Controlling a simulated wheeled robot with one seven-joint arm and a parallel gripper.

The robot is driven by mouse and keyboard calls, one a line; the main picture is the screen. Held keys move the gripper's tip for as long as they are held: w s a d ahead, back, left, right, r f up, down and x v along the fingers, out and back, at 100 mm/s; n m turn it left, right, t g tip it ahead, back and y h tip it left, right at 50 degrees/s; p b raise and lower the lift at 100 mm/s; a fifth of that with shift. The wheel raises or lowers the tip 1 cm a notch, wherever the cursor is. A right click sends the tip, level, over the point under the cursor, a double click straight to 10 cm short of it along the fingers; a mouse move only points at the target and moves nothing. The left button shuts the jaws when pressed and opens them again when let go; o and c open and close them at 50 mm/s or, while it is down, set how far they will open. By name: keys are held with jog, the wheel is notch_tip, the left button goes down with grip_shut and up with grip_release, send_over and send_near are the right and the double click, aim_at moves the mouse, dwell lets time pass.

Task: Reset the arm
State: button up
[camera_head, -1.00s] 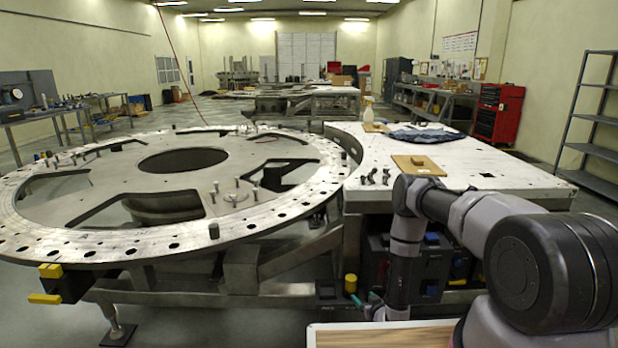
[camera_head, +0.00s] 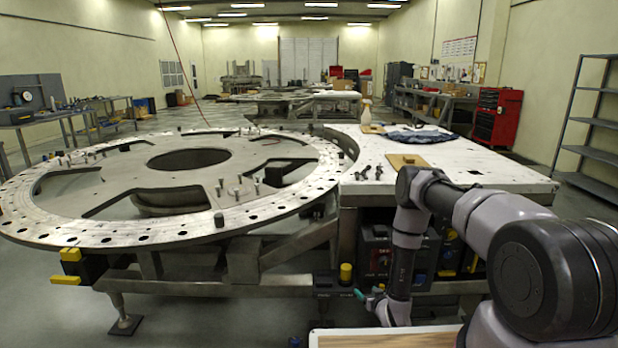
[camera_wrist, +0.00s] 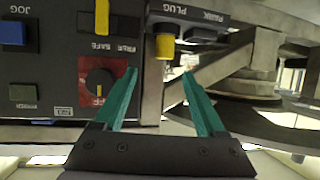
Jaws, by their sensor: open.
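My gripper (camera_wrist: 158,88) is open and empty in the wrist view, its two teal fingers spread apart. In the head view, my gripper (camera_head: 362,296) hangs low at the end of my folded arm, beside the front of the white worktable. A control panel (camera_wrist: 60,60) with a red and black knob, a blue button and a yellow switch fills the left of the wrist view. A yellow-capped plug (camera_wrist: 165,45) shows beyond the fingertips, apart from them. The same yellow cap (camera_head: 346,272) is in the head view, above and left of my gripper.
The large round turret plate (camera_head: 130,232) on its metal frame stands at left. The white worktable (camera_head: 470,158) at right bears bolts (camera_head: 368,172), a wooden block board (camera_head: 408,161), a dark cloth (camera_head: 420,136) and a spray bottle (camera_head: 366,112). A wooden-topped surface (camera_head: 390,340) is at the bottom edge.

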jog(key=w+d+r+m+h, duration=0.1)
jog(key=w+d+r, duration=0.1)
jog(key=w+r, duration=0.6)
jog(key=w+d+r+m+h, duration=0.1)
jog(key=w+r, duration=0.2)
jog(key=r, duration=1)
jog(key=s+d+r+m+g, duration=0.1)
jog(key=s+r, duration=0.1)
jog(key=r, duration=1.1)
jog(key=s+d+r+m+g, duration=0.1)
jog(key=r+g, duration=0.1)
jog(key=r, duration=1)
jog(key=s+r+m+g, duration=0.1)
jog(key=s+r, duration=1.7)
jog(key=s+r+g+y, duration=0.1)
jog(key=s+r, duration=0.1)
jog(key=s, duration=0.9)
jog(key=s+a+r+m+g, duration=0.1)
jog(key=s+r, duration=0.1)
jog(key=s, duration=0.9)
jog(key=shift+a+y, duration=0.25)
jog(key=shift+y, duration=0.15)
